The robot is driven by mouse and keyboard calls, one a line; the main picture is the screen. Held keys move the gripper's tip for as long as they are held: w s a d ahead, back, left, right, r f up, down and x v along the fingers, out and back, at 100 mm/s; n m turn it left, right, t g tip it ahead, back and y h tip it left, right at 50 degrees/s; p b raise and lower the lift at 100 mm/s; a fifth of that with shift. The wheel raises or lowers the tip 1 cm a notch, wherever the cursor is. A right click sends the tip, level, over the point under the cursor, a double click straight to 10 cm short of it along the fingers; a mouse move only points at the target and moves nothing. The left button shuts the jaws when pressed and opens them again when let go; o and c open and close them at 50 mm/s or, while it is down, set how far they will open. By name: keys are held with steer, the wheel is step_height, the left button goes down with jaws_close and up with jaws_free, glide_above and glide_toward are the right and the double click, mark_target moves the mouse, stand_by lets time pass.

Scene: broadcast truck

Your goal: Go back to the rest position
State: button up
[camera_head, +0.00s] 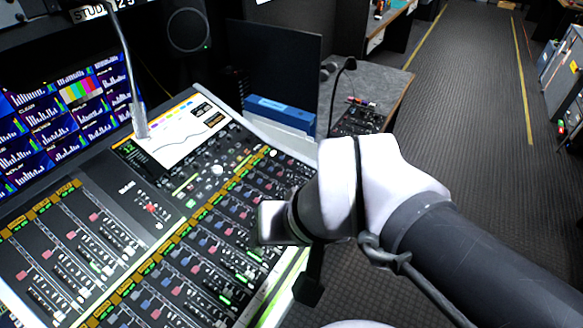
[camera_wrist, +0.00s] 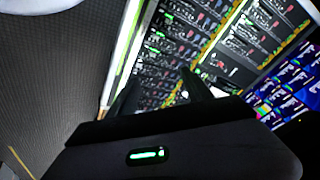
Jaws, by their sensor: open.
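In the wrist view, my gripper (camera_wrist: 160,92) shows two dark fingers spread apart, with nothing between them. Beyond them lies the mixing console (camera_wrist: 185,48), its near edge strip bright. In the head view, my white and grey arm reaches in from the lower right and its wrist is over the right edge of the console (camera_head: 150,205). The wrist hides part of the faders, and the fingers are mostly hidden behind the arm there.
Monitor screens (camera_head: 60,120) stand behind the console at left. A gooseneck lamp or microphone (camera_head: 135,90) rises from it. A blue box (camera_head: 280,112) and a small side panel (camera_head: 358,118) are beyond. Open carpet lies to the right, with an equipment case (camera_head: 563,75) at the far right.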

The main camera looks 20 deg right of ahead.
steer(key=shift+s+a+r+m+t, duration=0.2)
steer(key=shift+s+r+m+t, duration=0.15)
steer(key=shift+s+m, duration=0.35)
step_height(320, 180, down, 3)
steer(key=b, duration=0.3)
stand_by(0.4)
